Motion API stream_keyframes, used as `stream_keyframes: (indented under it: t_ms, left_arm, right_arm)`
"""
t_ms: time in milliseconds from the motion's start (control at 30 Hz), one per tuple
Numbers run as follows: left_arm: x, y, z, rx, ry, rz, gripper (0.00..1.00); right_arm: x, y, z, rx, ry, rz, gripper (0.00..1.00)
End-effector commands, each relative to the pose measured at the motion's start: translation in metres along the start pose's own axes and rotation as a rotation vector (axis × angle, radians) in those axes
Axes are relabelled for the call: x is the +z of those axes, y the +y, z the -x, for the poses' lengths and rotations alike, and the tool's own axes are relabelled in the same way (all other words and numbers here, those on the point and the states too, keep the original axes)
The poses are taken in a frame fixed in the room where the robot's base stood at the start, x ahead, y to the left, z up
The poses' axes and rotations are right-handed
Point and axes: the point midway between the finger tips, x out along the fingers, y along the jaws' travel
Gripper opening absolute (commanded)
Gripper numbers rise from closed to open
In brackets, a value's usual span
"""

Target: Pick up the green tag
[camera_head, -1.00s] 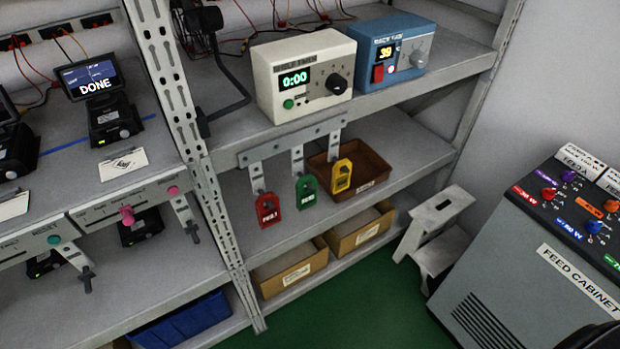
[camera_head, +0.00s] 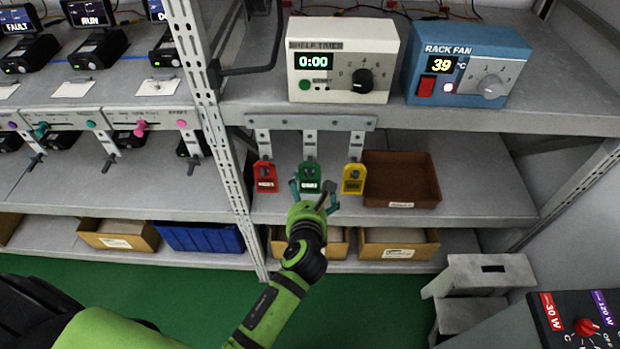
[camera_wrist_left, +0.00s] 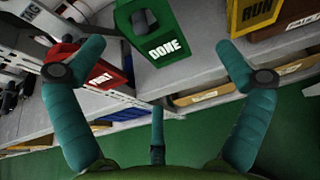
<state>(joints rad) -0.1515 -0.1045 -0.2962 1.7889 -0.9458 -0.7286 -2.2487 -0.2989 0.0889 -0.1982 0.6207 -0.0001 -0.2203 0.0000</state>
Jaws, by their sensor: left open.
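The green tag (camera_head: 309,175) hangs on the middle hook of a grey hook bar (camera_head: 310,122) under the shelf. It also shows in the left wrist view (camera_wrist_left: 168,50), where it reads DONE. My left gripper (camera_head: 313,187) is open right in front of the green tag. In the wrist view its teal fingers (camera_wrist_left: 158,72) stand apart, with the tag above and between them and nothing held. The red tag (camera_head: 265,177) hangs to the left and the yellow tag (camera_head: 353,178) to the right. My right gripper is not in view.
A brown tray (camera_head: 402,180) sits on the shelf right of the yellow tag. A shelf timer (camera_head: 343,60) and a blue rack fan box (camera_head: 468,62) stand above. Cardboard bins (camera_head: 398,243) are below. A metal post (camera_head: 215,130) rises at left.

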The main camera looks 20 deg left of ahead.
Motion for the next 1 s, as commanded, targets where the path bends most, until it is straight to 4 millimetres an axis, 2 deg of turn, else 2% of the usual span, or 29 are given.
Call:
stream_keyframes:
  t_ms: [233,500,800,833,900,933,967,1000]
  left_arm:
    - [0.006,0.003,-0.026,0.003,-0.005,-0.010,1.00]
    - [0.006,0.007,-0.063,0.001,-0.003,-0.007,1.00]
    - [0.005,0.008,-0.067,0.001,-0.002,-0.007,1.00]
    - [0.005,0.008,-0.067,0.001,-0.002,-0.007,0.92]
    - [0.005,0.008,-0.067,0.001,-0.002,-0.007,0.66]
    - [0.005,0.008,-0.067,0.001,-0.002,-0.007,0.56]
    - [0.005,0.008,-0.067,0.001,-0.002,-0.007,0.49]
    - [0.005,0.008,-0.067,0.001,-0.002,-0.007,0.48]
  right_arm:
    - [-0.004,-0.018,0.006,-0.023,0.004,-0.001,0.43]
    - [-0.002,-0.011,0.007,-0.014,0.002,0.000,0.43]
    - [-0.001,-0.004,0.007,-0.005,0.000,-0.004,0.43]
    - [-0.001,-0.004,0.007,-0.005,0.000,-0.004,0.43]
    - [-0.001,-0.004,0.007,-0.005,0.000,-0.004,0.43]
    - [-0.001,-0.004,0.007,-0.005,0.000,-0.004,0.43]
    - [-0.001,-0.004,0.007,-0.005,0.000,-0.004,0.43]
    - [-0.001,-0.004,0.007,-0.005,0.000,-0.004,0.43]
